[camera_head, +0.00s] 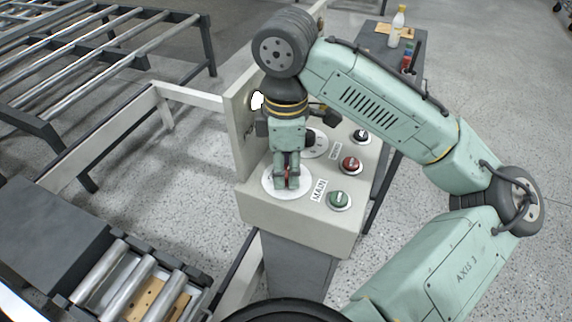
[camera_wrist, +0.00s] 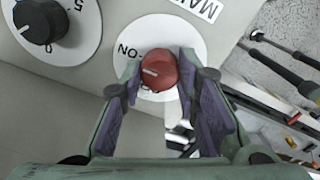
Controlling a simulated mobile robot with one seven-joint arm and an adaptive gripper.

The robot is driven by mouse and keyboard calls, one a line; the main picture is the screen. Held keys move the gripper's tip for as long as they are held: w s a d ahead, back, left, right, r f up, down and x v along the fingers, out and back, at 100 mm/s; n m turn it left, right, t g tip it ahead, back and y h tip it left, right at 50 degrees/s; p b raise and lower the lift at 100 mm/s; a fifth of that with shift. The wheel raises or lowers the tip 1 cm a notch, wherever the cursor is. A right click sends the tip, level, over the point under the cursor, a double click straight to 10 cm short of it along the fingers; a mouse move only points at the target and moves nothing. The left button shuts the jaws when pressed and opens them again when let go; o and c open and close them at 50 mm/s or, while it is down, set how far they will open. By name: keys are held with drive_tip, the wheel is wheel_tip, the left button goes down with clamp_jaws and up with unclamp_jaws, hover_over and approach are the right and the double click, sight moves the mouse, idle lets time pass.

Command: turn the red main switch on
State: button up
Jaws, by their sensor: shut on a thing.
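The red main switch (camera_wrist: 160,70) is a round knob on a white disc (camera_wrist: 190,36) in the wrist view. A white line on the knob points left. An ON mark (camera_wrist: 130,50) is printed left of and a little above the knob; other lettering below it is partly hidden. My gripper (camera_wrist: 161,80) has its two fingers on either side of the knob and is shut on it. In the head view, my gripper (camera_head: 287,183) points down over the white disc (camera_head: 270,183) beside the MAIN label (camera_head: 319,190), mostly hiding the knob.
A side panel (camera_head: 243,120) rises left of my gripper. A table with a bottle (camera_head: 397,28) stands behind.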

sight(286, 171)
drive_tip(key=o, duration=1.2)
drive_tip(key=shift+c, duration=0.2)
drive_tip(key=shift+r, duration=0.1)
wheel_tip(286, 171, up, 12)
